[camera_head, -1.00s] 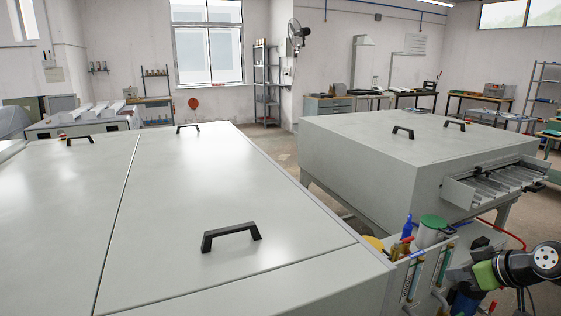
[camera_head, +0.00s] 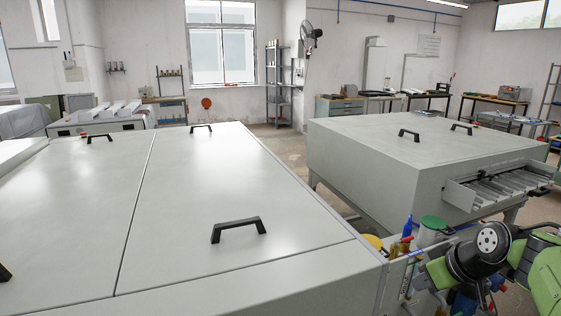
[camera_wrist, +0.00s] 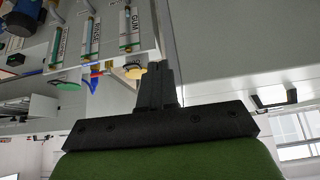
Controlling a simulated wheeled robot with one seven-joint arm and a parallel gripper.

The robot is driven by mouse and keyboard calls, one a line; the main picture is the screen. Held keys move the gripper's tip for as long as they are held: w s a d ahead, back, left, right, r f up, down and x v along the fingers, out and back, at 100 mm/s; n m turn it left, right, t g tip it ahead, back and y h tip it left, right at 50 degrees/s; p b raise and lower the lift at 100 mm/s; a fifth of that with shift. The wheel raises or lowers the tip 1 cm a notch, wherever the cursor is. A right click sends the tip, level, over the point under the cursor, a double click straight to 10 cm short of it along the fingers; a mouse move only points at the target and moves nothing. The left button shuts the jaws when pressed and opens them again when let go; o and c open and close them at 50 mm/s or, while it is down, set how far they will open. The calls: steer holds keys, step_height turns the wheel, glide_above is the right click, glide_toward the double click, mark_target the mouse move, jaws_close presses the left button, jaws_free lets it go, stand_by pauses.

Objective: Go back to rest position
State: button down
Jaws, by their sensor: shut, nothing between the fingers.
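My arm shows at the lower right of the head view, green and black, beside the corner of the near grey machine (camera_head: 190,240). In the wrist view my gripper (camera_wrist: 155,72) has its two black fingers together with nothing between them. It points at the grey side of a machine. Labelled gauge tubes (camera_wrist: 92,36), one reading GUM, stand to the left of the fingers. The gripper's fingertips do not show in the head view.
A second grey machine (camera_head: 400,155) with a slotted tray (camera_head: 505,187) stands at the right. Bottles and a green-lidded container (camera_head: 432,228) stand close to my arm. A floor gap runs between the machines.

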steer(key=s+a+r+m+g+h+p, duration=0.1)
steer(key=s+a+r+p, duration=0.15)
steer(key=s+a, duration=0.55)
steer(key=s+a+r+m+h+p, duration=0.15)
steer(key=s+a+r, duration=0.25)
steer(key=s+a, duration=0.4)
steer(key=s+f+m+p, duration=0.1)
steer(key=s+p, duration=0.1)
steer(key=s, duration=0.6)
steer(key=shift+s+d+f, duration=0.25)
steer(key=shift+d, duration=0.1)
